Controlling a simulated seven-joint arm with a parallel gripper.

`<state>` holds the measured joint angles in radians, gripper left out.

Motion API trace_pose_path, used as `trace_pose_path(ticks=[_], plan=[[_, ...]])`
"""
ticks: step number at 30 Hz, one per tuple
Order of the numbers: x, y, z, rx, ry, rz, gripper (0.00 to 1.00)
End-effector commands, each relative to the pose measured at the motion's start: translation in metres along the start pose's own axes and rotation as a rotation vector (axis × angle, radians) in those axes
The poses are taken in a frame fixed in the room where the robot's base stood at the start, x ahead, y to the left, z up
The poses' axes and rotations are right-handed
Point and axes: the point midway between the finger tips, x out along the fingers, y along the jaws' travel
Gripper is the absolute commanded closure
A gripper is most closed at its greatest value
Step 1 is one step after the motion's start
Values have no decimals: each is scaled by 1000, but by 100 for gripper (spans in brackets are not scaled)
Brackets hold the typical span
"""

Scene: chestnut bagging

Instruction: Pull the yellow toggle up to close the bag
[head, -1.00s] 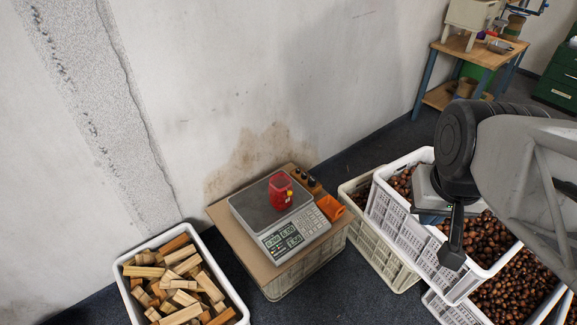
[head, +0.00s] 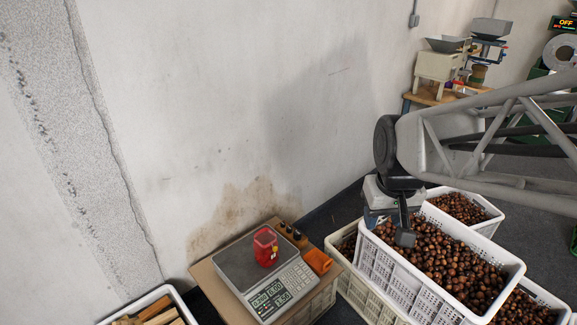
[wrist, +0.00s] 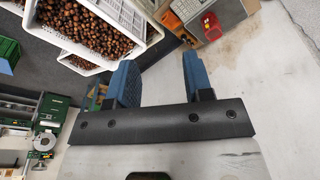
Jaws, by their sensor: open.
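A red bag (head: 265,250) stands upright on the scale (head: 232,264). A small yellow spot, likely the yellow toggle (head: 274,253), shows on its right side. Whether the bag's mouth is closed is too small to tell. In the wrist view the red bag (wrist: 211,27) is at the top right, beyond my right-hand finger. My gripper (wrist: 158,65) has two blue fingers set wide apart with nothing between them. In the head view my gripper (head: 376,218) hangs over the near-left edge of a chestnut crate, to the right of the scale and apart from the bag.
A white crate full of chestnuts (head: 392,282) lies under my gripper, with further crates around it. An orange scoop (head: 318,261) and a dark-knobbed wooden block (head: 290,234) sit beside the scale. A crate of wood pieces (head: 150,298) is at lower left. The wall rises behind the scale.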

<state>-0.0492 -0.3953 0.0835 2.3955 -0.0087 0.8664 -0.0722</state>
Motion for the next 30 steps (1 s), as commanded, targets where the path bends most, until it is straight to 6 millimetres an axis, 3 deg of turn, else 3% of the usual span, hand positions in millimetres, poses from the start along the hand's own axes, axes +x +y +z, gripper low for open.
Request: trace_pose_path(ticks=[17,30], plan=[[60,-22,-111,-139,-39,-16,53],[127,-47,-186,-245,-67,-29,53]])
